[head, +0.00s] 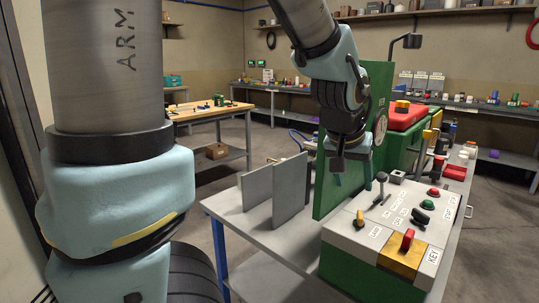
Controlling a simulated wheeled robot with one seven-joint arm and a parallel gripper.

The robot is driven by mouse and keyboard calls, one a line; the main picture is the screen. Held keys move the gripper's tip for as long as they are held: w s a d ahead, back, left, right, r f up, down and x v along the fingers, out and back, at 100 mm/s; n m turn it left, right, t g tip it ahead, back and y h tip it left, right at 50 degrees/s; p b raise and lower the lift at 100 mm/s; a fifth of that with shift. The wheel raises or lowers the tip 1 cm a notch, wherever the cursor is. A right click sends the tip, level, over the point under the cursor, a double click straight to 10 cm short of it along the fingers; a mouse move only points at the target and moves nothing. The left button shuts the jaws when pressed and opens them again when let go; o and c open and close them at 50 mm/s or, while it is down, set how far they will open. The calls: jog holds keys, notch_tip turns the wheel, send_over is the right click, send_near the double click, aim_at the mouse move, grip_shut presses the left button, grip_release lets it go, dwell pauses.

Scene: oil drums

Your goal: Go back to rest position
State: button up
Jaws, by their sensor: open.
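My gripper (351,170) hangs from my arm at the centre right of the head view, pointing down. It is open and nothing shows between its fingers. It is beside a tall green panel (376,85) with a round gauge (380,127), above the grey table (240,236). Below and to the right of it is a control box (380,235) with a red key switch (407,240), a lever (381,186), a black knob (421,217) and a red button (433,192).
Two upright grey plates (291,190) stand on the table, left of the green panel. A green unit with a red top (404,115) stands behind. A wooden workbench (205,112) is at the back left. Shelves line the far wall. Floor (205,200) is clear between the benches.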

jog(key=a+f+n+g+y, duration=0.1)
jog(key=a+f, duration=0.2)
jog(key=a, duration=0.5)
jog(key=s+a+f+n+g+y, duration=0.1)
jog(key=a+f+n, duration=0.1)
jog(key=a, duration=0.6)
jog(key=a+f+n+y, duration=0.1)
jog(key=a+f, duration=0.3)
jog(key=a, duration=0.4)
jog(key=shift+s+a+f+n+g+y, duration=0.15)
jog(key=shift+s+f+n+g+y, duration=0.15)
jog(key=shift+s+n+g, duration=0.15)
